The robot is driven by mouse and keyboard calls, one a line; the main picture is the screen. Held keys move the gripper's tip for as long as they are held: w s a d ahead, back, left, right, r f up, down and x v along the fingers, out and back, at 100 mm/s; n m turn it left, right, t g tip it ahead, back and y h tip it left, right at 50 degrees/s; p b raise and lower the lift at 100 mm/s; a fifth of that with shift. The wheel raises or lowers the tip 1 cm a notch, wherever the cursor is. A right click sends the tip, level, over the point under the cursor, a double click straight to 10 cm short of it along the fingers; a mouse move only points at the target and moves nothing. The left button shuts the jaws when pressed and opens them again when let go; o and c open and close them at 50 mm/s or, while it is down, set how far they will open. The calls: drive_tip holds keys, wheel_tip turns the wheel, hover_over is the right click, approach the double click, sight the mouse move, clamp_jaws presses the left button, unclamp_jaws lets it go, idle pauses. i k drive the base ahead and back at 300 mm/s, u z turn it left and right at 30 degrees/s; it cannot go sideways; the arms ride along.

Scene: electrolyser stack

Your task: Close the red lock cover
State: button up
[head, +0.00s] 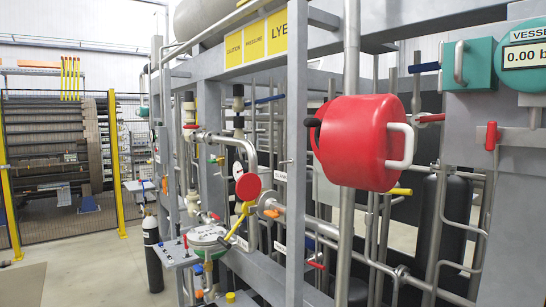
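A large red rounded cover (362,142) sits at the upper middle right of the head view, beside a grey vertical pipe (350,60). A pale looped handle (403,146) stands out from its right side. A black knob or lever end (312,122) shows at its left edge. From this angle I cannot tell how far the cover stands open, and its far side is hidden. My gripper is not in view.
A smaller red disc (248,187) and a yellow lever (238,221) are lower left, near a pale round-topped fitting (208,236). A teal box with a handle (469,63) is at right. Grey frame posts and pipes crowd around; open floor (85,265) lies left.

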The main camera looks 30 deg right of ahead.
sight(367, 142)
drive_tip(key=z, duration=1)
drive_tip(key=k, duration=0.55)
drive_tip(key=z, duration=1.2)
